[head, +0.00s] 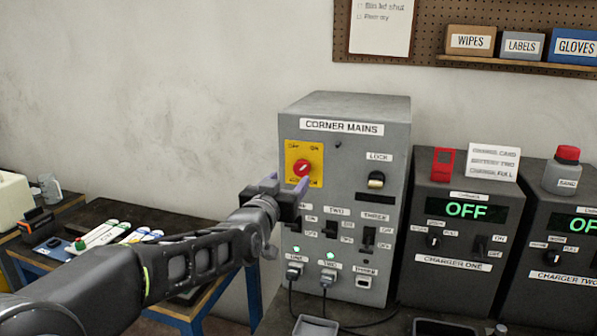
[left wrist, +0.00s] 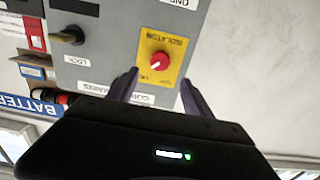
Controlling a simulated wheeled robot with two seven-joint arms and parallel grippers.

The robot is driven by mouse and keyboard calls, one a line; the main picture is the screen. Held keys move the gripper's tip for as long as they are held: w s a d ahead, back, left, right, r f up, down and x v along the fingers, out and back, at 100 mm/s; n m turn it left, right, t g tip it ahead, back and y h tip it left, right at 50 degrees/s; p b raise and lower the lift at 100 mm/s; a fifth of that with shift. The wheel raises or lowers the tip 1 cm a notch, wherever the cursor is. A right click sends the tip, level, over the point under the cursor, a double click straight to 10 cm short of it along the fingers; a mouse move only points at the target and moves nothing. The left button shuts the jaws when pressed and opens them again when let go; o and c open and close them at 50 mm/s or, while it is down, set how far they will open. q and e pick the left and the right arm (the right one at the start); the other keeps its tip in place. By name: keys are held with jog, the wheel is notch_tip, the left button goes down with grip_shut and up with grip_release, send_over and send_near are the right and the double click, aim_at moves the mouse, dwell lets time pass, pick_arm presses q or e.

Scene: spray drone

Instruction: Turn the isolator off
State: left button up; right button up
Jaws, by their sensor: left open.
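The isolator is a red rotary knob (head: 302,168) on a yellow plate (head: 290,151), on the front of the grey box labelled CORNER MAINS (head: 318,108). The knob's pale mark looks slanted toward the upper right. My left gripper (head: 286,185) is open and empty, just below and in front of the knob. In the left wrist view the knob (left wrist: 160,61) shows upside down, between and beyond the two fingertips (left wrist: 158,78), apart from them. My right gripper is not in view.
The box also carries a LOCK key switch (head: 376,180), several toggle switches and lit green lights; cables plug in below. Charger one (head: 455,230) reads OFF and stands close on the right. The wall left of the box is clear.

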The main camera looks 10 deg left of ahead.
aim_at(300, 168)
pick_arm(q)
jog(key=w, duration=0.2)
jog(key=w+p, duration=0.1)
jog(key=w, duration=0.1)
jog(key=w+p, duration=0.1)
jog(key=w, duration=0.1)
jog(key=shift+w+d, duration=0.3)
jog(key=shift+w, duration=0.1)
jog(key=shift+w+f, duration=0.1)
jog(key=shift+w, duration=0.45)
grip_shut()
